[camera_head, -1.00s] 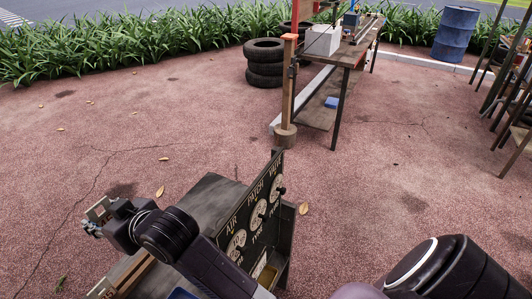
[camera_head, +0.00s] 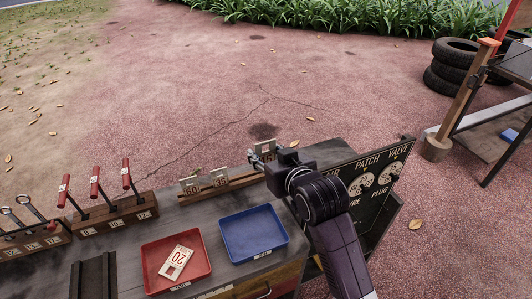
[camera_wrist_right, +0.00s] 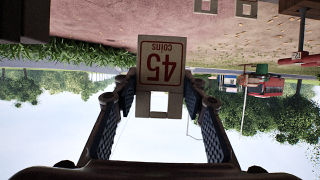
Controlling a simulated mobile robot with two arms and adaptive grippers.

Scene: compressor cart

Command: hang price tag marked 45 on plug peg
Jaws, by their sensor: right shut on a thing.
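My right gripper (camera_head: 264,153) is shut on the pale price tag (camera_head: 267,147) above the back right of the cart top. In the right wrist view, the tag (camera_wrist_right: 161,66) reads 45 coins in red, upside down, between the two fingers (camera_wrist_right: 160,103). The dark price board (camera_head: 405,160) stands at the cart's right end, to the right of my gripper. It has the words PATCH, VALVE, TYRE and PLUG and round white discs. My arm covers its left part, and I cannot make out the plug peg. My left gripper is not in view.
A wooden rail (camera_head: 215,188) holds tags marked 60 (camera_head: 191,186) and 35 (camera_head: 221,178). A red tray (camera_head: 153,260) holds a tag marked 20 (camera_head: 177,262); a blue tray (camera_head: 253,233) looks empty. Red-handled tools (camera_head: 95,182) stand in a wooden rack at left.

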